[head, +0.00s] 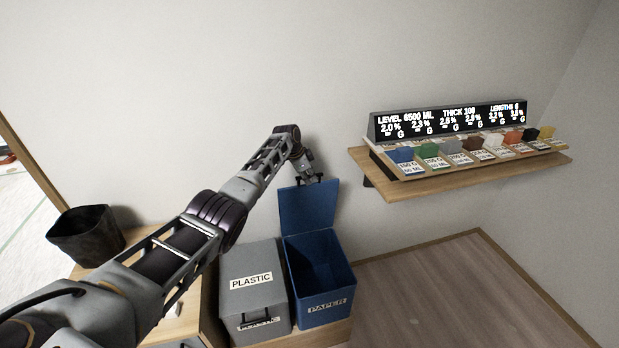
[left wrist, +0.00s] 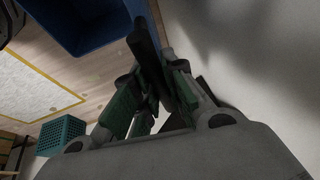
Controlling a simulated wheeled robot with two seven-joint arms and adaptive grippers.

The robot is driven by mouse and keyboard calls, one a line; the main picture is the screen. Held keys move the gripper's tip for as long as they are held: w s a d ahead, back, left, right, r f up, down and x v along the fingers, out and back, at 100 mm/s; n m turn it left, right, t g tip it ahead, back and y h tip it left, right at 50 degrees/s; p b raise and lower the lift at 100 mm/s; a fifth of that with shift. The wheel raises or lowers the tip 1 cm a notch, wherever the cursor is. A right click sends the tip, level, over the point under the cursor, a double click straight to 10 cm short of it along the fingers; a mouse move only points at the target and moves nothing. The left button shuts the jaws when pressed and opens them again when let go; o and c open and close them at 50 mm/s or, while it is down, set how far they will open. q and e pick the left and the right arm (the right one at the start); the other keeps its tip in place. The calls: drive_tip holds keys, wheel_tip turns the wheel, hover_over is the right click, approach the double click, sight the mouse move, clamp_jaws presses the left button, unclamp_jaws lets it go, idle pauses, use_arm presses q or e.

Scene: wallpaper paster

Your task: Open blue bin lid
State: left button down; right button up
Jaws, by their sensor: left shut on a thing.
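The blue bin (head: 319,279) with a PAPER label stands at the lower middle of the head view, its inside showing. Its blue lid (head: 308,207) stands up, roughly vertical, at the back of the bin near the wall. My left gripper (head: 312,180) is at the lid's top edge, shut on the lid. My right gripper is not in view.
A grey PLASTIC bin (head: 252,290) with its lid closed stands left of the blue bin. A wall shelf (head: 470,175) with several coloured blocks and a display is at the right. A black basket (head: 86,234) is at the left. The floor at right is clear.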

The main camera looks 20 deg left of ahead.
use_arm(q)
drive_tip(key=c, duration=1.5)
unclamp_jaws()
drive_tip(key=shift+o, duration=0.2)
drive_tip(key=shift+r, duration=0.2)
drive_tip(key=v, duration=1.1)
drive_tip(key=shift+s+r, duration=0.2)
drive_tip(key=shift+r, duration=0.05)
drive_tip(key=shift+a, duration=0.15)
